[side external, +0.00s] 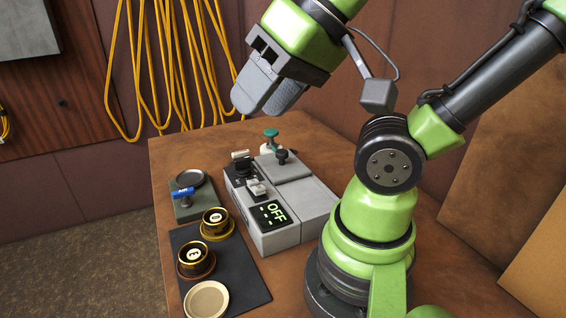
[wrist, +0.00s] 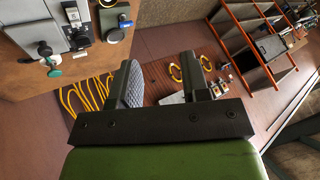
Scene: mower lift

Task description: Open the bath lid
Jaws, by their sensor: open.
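A grey box-shaped unit (side external: 275,235) stands on the brown table with a lit "OFF" display (side external: 270,213). At its back, a flat grey lid (side external: 290,170) with a black knob (side external: 282,157) appears to lie shut on top; I take it for the bath lid. A teal handle (side external: 271,136) stands just behind it. The unit's grey top also shows at the left of the wrist view (wrist: 35,28). My gripper (side external: 266,106) is open and empty, in the air above and behind the unit, well apart from the lid. In the wrist view my gripper (wrist: 160,72) points away from the table.
Two brass cups (side external: 215,222) (side external: 195,258) and a tan dish (side external: 206,300) stand on a dark mat (side external: 245,285). Yellow cables (side external: 165,60) hang on the back wall. The air around my gripper is clear.

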